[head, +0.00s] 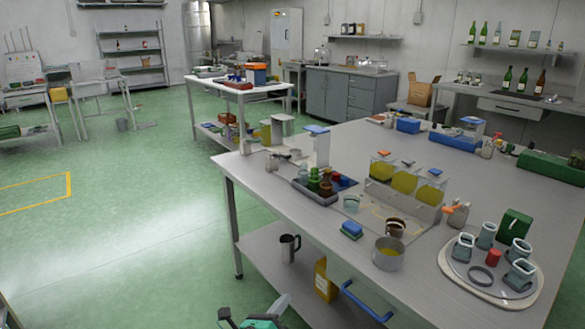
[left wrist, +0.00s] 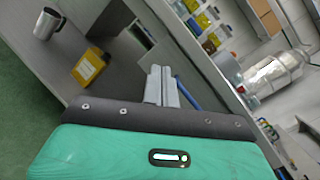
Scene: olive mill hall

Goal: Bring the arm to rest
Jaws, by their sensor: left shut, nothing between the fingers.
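My left gripper (head: 284,299) shows at the bottom edge of the head view, low in front of the steel table (head: 300,226). Only its teal body and grey fingers show there. In the left wrist view its fingers (left wrist: 161,72) are pressed together with nothing between them. They are apart from the table and its things. My right gripper is in neither view.
A steel mug (head: 289,247) and a yellow container (head: 325,279) stand on the table's lower shelf. A blue handle (head: 366,301) is on the table front, near my left gripper. A round tray (head: 452,262) holds several cups. The green floor (head: 120,230) at left is clear.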

